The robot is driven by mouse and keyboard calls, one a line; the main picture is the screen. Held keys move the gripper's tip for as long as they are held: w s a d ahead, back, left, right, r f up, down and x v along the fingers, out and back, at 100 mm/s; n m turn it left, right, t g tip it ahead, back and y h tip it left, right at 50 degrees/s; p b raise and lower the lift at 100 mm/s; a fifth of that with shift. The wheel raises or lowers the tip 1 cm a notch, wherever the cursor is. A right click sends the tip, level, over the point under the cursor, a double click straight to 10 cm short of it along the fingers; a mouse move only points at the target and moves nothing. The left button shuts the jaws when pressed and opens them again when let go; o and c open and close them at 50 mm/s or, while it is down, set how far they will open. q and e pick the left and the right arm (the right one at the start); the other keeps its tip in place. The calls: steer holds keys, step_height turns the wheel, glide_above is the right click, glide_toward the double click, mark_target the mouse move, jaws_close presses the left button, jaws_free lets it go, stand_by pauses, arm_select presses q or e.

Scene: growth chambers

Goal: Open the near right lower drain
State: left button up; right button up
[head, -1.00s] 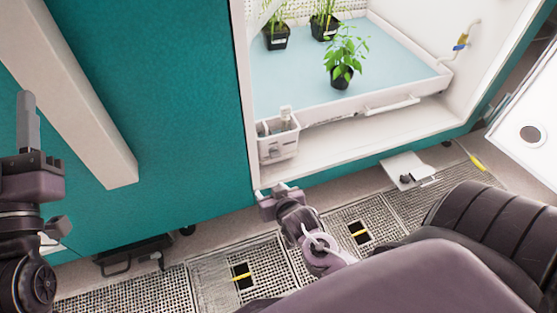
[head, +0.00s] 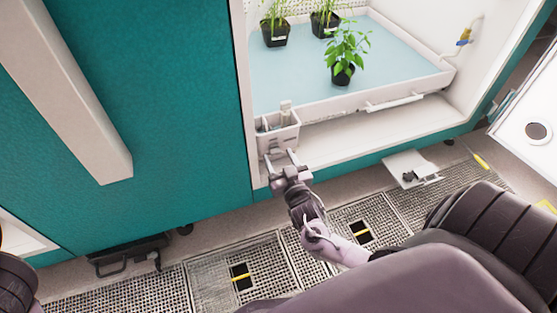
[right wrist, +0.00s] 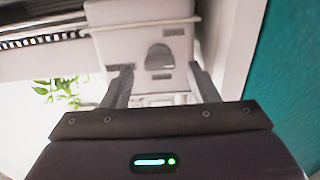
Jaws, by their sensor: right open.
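No part in view is clearly labelled as the near right lower drain. A yellow-and-blue valve (head: 464,38) sits on a thin hose at the right inner wall of the chamber, beside the corner of the tray (head: 330,103). My right gripper (head: 281,156) is open and empty, at the front of a small white bin (head: 280,139) at the chamber's left front corner. In the right wrist view, its two fingers (right wrist: 160,76) stand apart before the bin (right wrist: 150,22). Contact cannot be told. My left gripper is out of view.
Potted plants (head: 342,74) stand on the tray. Perforated floor panels (head: 215,272) with yellow strips lie below the chamber. A white flat plate (head: 408,167) is on the floor at right. The chamber ledge (head: 380,128) right of the bin is clear.

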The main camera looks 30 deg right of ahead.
steer(key=shift+w+d, duration=0.15)
steer(key=shift+w, duration=0.45)
steer(key=c, duration=1)
